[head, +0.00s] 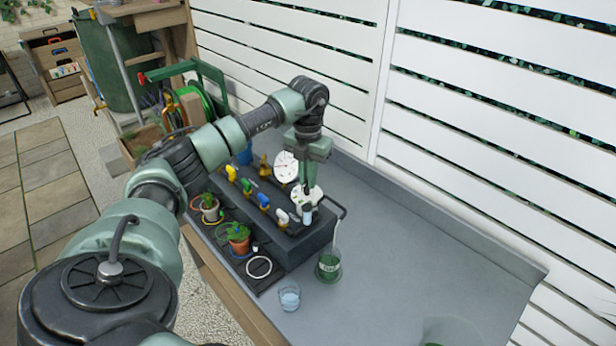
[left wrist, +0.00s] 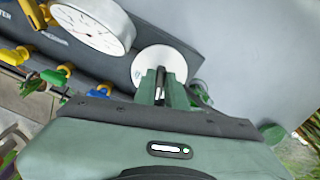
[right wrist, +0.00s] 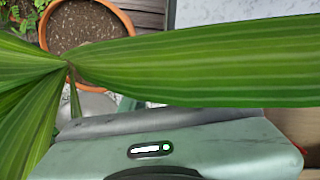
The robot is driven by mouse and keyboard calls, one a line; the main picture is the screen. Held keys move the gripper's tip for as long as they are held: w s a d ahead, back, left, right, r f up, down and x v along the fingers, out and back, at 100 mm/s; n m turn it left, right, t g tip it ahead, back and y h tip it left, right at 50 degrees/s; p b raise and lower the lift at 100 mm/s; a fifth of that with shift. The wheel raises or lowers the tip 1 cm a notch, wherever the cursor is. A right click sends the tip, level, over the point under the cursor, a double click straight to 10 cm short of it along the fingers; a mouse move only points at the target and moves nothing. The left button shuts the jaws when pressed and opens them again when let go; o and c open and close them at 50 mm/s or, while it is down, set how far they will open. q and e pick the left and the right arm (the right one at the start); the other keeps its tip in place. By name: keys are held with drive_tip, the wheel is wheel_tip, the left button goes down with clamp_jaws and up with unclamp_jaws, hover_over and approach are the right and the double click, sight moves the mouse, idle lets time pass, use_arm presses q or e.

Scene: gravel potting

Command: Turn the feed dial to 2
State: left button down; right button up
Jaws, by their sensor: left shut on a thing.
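The feed dial (head: 298,198) is a white disc on the dark panel block, under my left gripper (head: 308,187). In the left wrist view the dial (left wrist: 150,62) shows beyond the fingertips. My left gripper (left wrist: 162,82) is shut on the dial's dark knob, pointing down onto it. The dial's numbers and pointer are too small or covered to read. A white round gauge (left wrist: 95,22) stands beside the dial. My right gripper shows only its body in the right wrist view; its fingers are hidden behind a big striped leaf.
Several coloured valves, including a blue one (head: 263,199), line the panel block (head: 300,243). A green beaker (head: 329,268) and a small glass (head: 289,298) stand in front. Potted plants (head: 238,236) sit at left. The bench (head: 420,255) is mostly clear to the right.

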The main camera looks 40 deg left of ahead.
use_arm(q)
drive_tip(key=shift+r, duration=0.15)
idle(0.3)
drive_tip(key=c, duration=1.5)
unclamp_jaws()
drive_tip(key=shift+o, duration=0.2)
drive_tip(key=shift+w+r, duration=0.1)
drive_tip(key=shift+r, duration=0.3)
wheel_tip(320, 180, up, 7)
drive_tip(key=shift+f+b, duration=0.1)
drive_tip(key=shift+b, duration=0.9)
